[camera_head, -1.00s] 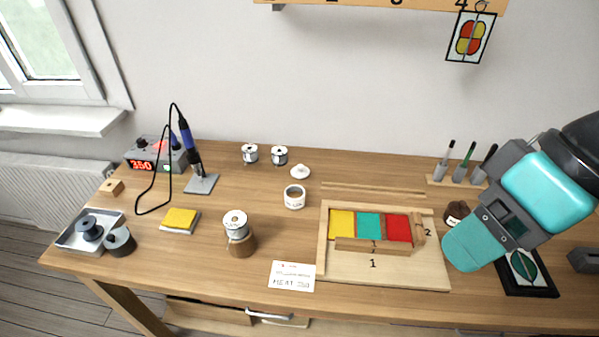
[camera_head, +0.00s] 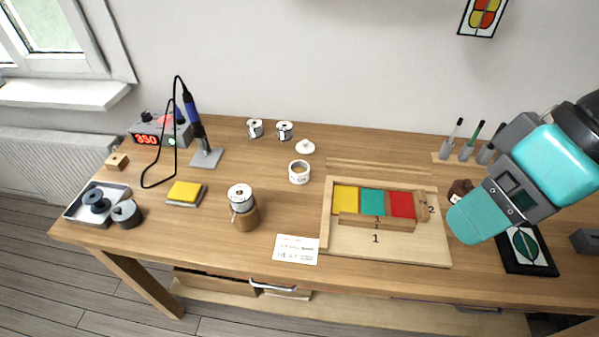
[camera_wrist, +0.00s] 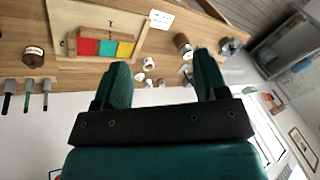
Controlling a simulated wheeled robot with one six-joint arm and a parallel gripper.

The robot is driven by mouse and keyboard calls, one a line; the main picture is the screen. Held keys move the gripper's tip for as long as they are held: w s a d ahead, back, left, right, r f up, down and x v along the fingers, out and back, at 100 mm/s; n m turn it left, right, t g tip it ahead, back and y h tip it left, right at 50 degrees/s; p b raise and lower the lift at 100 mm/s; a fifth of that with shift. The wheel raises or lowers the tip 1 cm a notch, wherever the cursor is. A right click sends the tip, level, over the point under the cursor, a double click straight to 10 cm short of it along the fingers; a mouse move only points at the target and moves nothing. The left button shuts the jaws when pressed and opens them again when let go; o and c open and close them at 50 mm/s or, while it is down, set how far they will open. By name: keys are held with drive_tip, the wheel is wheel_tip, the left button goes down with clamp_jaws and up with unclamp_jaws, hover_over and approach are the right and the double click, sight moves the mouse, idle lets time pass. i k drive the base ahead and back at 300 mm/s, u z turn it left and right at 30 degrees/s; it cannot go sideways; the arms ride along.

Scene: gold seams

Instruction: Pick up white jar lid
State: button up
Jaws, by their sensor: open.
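The white jar lid (camera_head: 305,147) lies on the table behind the open white jar (camera_head: 299,172) in the head view. It has a small knob on top. In the wrist view the lid (camera_wrist: 139,77) is small, beside the jar (camera_wrist: 149,64), close to the left finger's edge. My gripper (camera_head: 468,222) is on the right in the head view, above the table and well away from the lid. In the wrist view my gripper (camera_wrist: 165,80) shows two green fingers spread apart with nothing held between them.
A wooden frame (camera_head: 325,215) with yellow, green and red panes lies between jar and gripper. Solder spools (camera_head: 255,128), a soldering iron (camera_head: 196,125), a yellow sponge (camera_head: 185,191) and a tray (camera_head: 76,210) stand left. Pens (camera_head: 469,140) stand back right.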

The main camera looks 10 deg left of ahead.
sight(304, 147)
drive_tip(key=u, duration=0.05)
drive_tip(key=k, duration=0.65)
drive_tip(key=u, duration=0.7)
drive_tip(key=i, duration=1.2)
drive_tip(key=u, duration=0.45)
